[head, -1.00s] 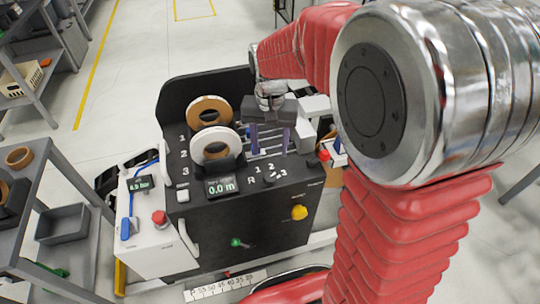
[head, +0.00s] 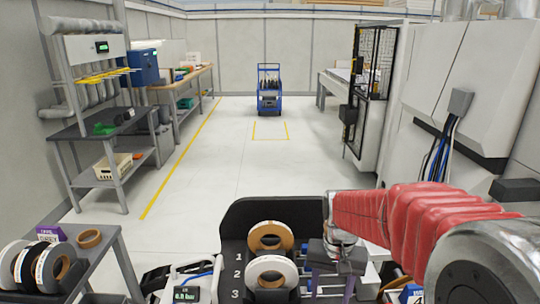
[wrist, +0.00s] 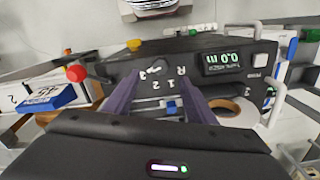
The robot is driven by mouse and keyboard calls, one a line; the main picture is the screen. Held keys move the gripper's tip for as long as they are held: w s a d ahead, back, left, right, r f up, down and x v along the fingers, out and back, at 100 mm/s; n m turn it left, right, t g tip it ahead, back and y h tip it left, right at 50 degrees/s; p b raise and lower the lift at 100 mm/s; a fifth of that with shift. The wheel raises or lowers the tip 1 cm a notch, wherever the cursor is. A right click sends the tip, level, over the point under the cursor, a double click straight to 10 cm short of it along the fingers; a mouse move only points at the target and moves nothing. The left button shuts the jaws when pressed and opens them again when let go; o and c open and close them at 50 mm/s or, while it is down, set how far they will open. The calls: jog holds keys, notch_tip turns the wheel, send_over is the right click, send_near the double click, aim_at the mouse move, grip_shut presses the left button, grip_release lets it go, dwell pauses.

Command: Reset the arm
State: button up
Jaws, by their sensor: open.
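My gripper (head: 332,277) is at the end of my red arm, above the right part of the black machine with the tape rolls. In the wrist view its two purple fingers (wrist: 160,98) stand apart, with nothing between them. Beyond them is the machine's black panel (wrist: 135,68), with a knob marked R, 1, 2 and a display (wrist: 228,60) reading 0.0 m. In the head view the lower part of the fingers runs to the bottom edge of the picture.
A brown roll (head: 270,238) and a white roll (head: 271,273) stand in the machine left of my gripper. A shelf with several rolls (head: 40,265) is at left. A blue cart (head: 269,92) stands far back. The middle floor (head: 230,150) is clear.

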jog(key=s+r+n+t, duration=0.1)
jog(key=s+r+t, duration=0.2)
jog(key=s+r, duration=0.2)
jog(key=s+r+n+t, duration=0.2)
jog(key=s+r, duration=0.4)
jog(key=s, duration=0.5)
jog(key=shift+s+t, duration=0.15)
jog(key=shift+t, duration=0.25)
